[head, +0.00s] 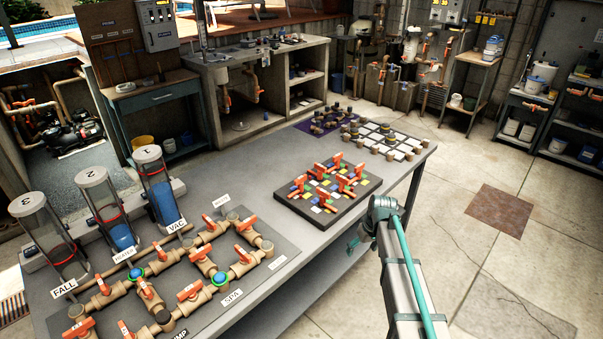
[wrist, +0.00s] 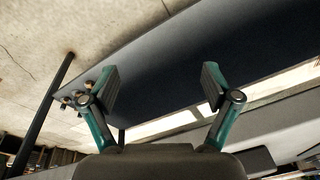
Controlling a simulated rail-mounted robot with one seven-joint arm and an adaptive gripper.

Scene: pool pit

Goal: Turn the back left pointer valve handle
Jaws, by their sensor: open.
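A dark square board with a multicoloured mosaic top (head: 283,205) lies on the grey bench in the head view. Several orange pointer valve handles stand on it; the ones toward its back left edge include one orange handle (head: 318,171). Which one is the back left handle is not certain at this size. My gripper (wrist: 157,88) is open and empty in the wrist view, with its two fingers spread apart. The handles do not show clearly in the wrist view. In the head view my arm's end is right of the board, past the bench edge, apart from the handles.
The bench (head: 262,155) also carries a pipe panel (head: 285,241) with orange valves at front left, clear cylinders (head: 158,188), and a white-tiled board (head: 392,133) with tan knobs at the back right. Open floor (head: 460,235) lies right of the bench.

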